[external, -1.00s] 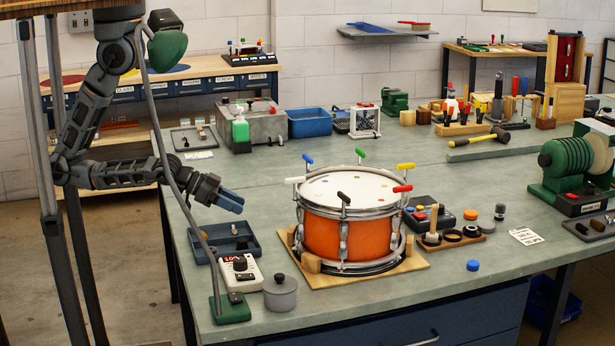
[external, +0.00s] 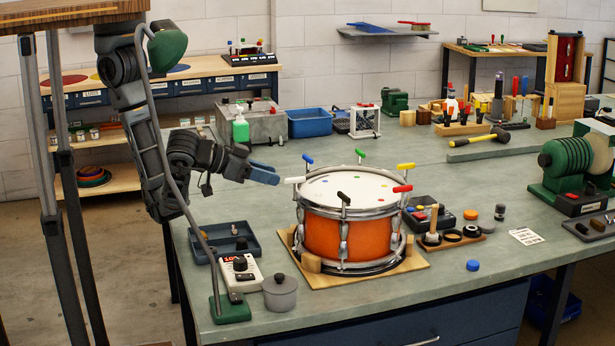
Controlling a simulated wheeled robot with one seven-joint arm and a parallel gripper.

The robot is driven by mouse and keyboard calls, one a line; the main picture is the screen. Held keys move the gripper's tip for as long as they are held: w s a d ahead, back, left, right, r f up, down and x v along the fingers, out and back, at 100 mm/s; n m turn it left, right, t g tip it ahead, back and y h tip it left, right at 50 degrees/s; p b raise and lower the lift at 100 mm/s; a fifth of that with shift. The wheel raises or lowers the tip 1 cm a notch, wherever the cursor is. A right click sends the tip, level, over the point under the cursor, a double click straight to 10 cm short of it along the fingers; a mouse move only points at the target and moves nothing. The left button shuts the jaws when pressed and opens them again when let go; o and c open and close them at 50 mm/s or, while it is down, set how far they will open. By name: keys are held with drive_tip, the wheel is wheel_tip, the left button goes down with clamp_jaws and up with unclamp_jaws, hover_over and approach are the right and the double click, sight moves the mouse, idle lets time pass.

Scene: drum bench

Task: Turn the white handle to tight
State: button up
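The white handle (external: 295,180) is at the left side of the rim of an orange drum (external: 345,236). Other handles around the rim are blue (external: 308,159), green (external: 360,153), yellow (external: 405,167), red (external: 402,189) and black (external: 344,198). My gripper (external: 268,174) is just left of the white handle, slightly above its height in the picture. Its blue fingers point right toward the drum. It appears empty and apart from the handle; the gap between the fingers is too small to judge.
The drum stands on a wooden base (external: 409,267). A lamp with a green shade (external: 167,47) and a curved stem rises left of the drum. A blue tray (external: 226,242), a white dial box (external: 240,272) and a grey pot (external: 280,292) stand in front left.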

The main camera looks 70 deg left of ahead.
sight(295, 180)
drive_tip(key=shift+n, duration=0.3)
drive_tip(key=x, duration=0.7)
drive_tip(key=shift+w+r+p, duration=0.2)
drive_tip(key=shift+w+p, duration=0.15)
drive_tip(key=shift+w, duration=0.05)
drive_tip(key=shift+a, duration=0.1)
drive_tip(key=shift+c, duration=0.4)
clamp_jaws()
